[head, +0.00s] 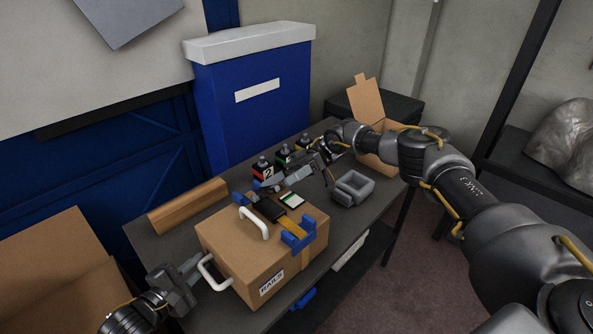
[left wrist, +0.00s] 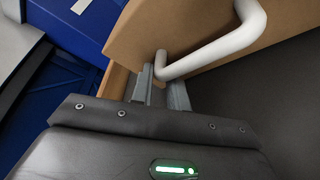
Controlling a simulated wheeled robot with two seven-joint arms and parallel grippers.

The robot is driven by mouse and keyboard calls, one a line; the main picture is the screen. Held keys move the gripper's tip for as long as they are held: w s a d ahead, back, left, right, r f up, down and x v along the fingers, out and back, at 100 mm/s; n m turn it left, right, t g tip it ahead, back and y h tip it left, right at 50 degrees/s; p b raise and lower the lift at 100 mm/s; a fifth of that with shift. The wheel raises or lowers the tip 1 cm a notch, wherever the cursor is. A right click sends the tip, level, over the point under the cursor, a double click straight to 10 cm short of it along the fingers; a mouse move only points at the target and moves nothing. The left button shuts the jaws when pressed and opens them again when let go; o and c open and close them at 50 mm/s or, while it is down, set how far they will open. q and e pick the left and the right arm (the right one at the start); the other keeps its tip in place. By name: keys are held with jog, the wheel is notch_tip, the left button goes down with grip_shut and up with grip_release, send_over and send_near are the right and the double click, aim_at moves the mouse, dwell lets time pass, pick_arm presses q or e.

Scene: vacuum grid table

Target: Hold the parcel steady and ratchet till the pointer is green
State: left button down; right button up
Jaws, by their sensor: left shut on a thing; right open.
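The parcel (head: 225,245), a tan cardboard box with a printed label, stands on the dark table. One white handle (head: 212,272) is on its left side and another is on top. An orange strap with a black part and a blue bracket (head: 298,238) crosses the top. A small white gauge (head: 291,200) with some green shows beside it; its pointer is too small to read. My left gripper (head: 192,272) is shut on the side handle, which the left wrist view also shows (left wrist: 215,45). My right gripper (head: 265,187) is open above the parcel's back edge, near the strap's black part.
Several small numbered dark containers (head: 262,172) stand in a row behind my right gripper. A grey tray (head: 352,188) is right of the parcel. A brown roll (head: 188,205) lies at the left, and an open carton (head: 372,140) stands at the far end. A blue bin (head: 255,110) stands behind.

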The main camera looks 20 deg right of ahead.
jog(key=v, duration=0.7)
jog(key=shift+d, duration=0.25)
jog(key=shift+w, duration=0.1)
jog(key=shift+c, duration=0.4)
